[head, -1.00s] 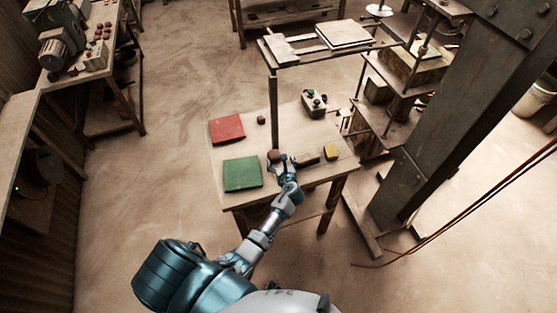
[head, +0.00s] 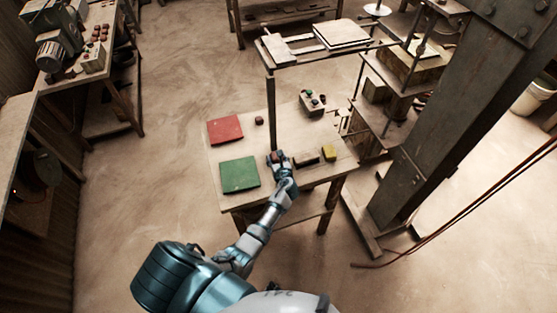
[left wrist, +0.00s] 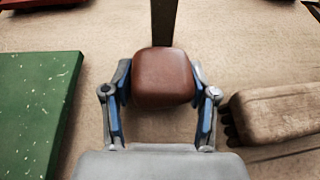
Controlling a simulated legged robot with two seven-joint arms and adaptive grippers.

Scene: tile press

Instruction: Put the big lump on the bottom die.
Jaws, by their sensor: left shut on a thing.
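My left gripper (head: 277,158) is over the table and shut on a reddish-brown lump (left wrist: 164,77). In the left wrist view the lump sits between the two blue-padded fingers, in front of a dark upright post. In the head view the held lump is small and partly hidden by the fingers. A second, smaller-looking dark lump (head: 259,120) lies farther back on the table, beside the red slab. The press (head: 400,85) stands to the right with plates on posts; I cannot clearly single out its bottom die. My right gripper is not in view.
On the table (head: 290,131) are a red slab (head: 225,130), a green slab (head: 240,174), a wooden brush (head: 306,160), a yellow block (head: 329,152) and a button box (head: 313,103).

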